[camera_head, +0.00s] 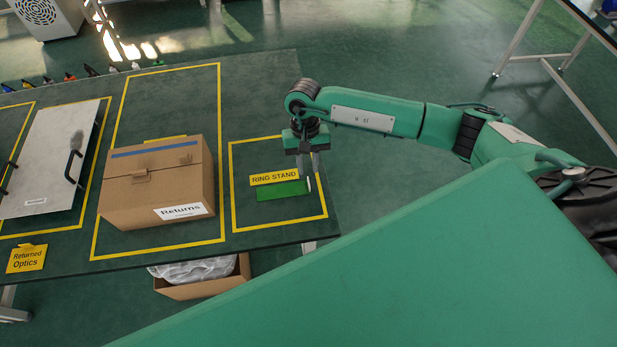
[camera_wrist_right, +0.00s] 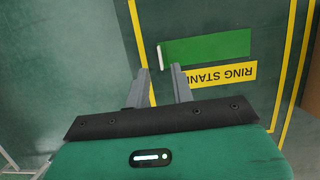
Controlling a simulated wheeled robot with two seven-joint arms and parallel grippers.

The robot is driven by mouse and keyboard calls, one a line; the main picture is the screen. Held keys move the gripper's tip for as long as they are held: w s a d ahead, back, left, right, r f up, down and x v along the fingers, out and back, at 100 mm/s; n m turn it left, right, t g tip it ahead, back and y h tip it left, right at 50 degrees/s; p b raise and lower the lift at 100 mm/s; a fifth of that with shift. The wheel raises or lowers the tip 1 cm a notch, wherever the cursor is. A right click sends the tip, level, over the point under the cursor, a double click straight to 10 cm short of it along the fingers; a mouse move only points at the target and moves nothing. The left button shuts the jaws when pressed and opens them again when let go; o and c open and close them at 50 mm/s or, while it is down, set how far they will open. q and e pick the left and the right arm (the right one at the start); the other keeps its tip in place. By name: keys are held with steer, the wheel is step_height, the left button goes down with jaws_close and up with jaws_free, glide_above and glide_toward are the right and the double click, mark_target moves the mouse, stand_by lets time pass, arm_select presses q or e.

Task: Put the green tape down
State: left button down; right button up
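A flat green strip (camera_head: 283,190), which looks like the green tape, lies on the table beside the yellow "RING STAND" label (camera_head: 274,177). The strip also shows in the right wrist view (camera_wrist_right: 210,47), with a small whitish piece (camera_wrist_right: 160,57) at its end nearest my gripper. I cannot tell what that piece is. My right gripper (camera_head: 308,172) points down over the marked area by that end. In the right wrist view its two fingers (camera_wrist_right: 160,70) are apart, with nothing clearly held between them. My left gripper is not in view.
A cardboard "Returns" box (camera_head: 150,195) stands left of the ring stand area. A silver case (camera_head: 48,160) lies farther left. Another open box (camera_head: 215,285) is below the table edge. The table's right edge is close to my right gripper.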

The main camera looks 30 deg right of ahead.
steer(key=b+v, duration=0.1)
steer(key=v, duration=0.5)
steer(key=shift+r+b, duration=0.3)
steer(key=shift+r, duration=0.05)
